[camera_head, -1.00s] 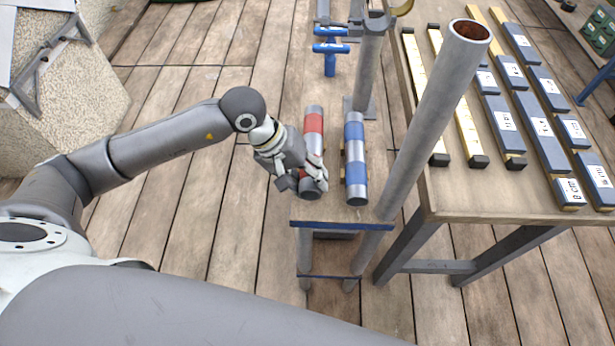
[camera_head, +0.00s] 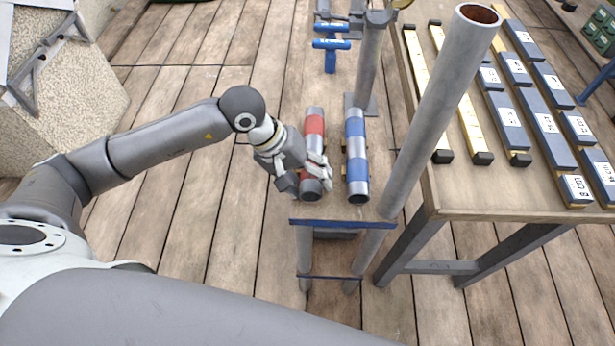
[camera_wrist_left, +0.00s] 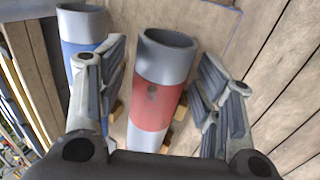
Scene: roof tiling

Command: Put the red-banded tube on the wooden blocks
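The red-banded tube (camera_head: 314,126) is grey with red bands and lies lengthwise on the deck side, parallel to a blue-banded tube. In the left wrist view, the red-banded tube (camera_wrist_left: 152,100) sits between my fingers, with visible space on both sides. Small wooden blocks (camera_wrist_left: 181,107) show at its lower edge; it appears to rest on them, though the contact is hidden. My left gripper (camera_head: 308,178) is open around the tube's near end; its spread fingers also show in the left wrist view (camera_wrist_left: 163,82). My right gripper is out of view.
The blue-banded tube (camera_head: 357,150) lies close on the right. A tall grey post (camera_head: 440,110) and a bench (camera_head: 455,185) with labelled bars stand further right. A blue-edged stand (camera_head: 342,224) is just in front. Open deck (camera_head: 190,220) lies left.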

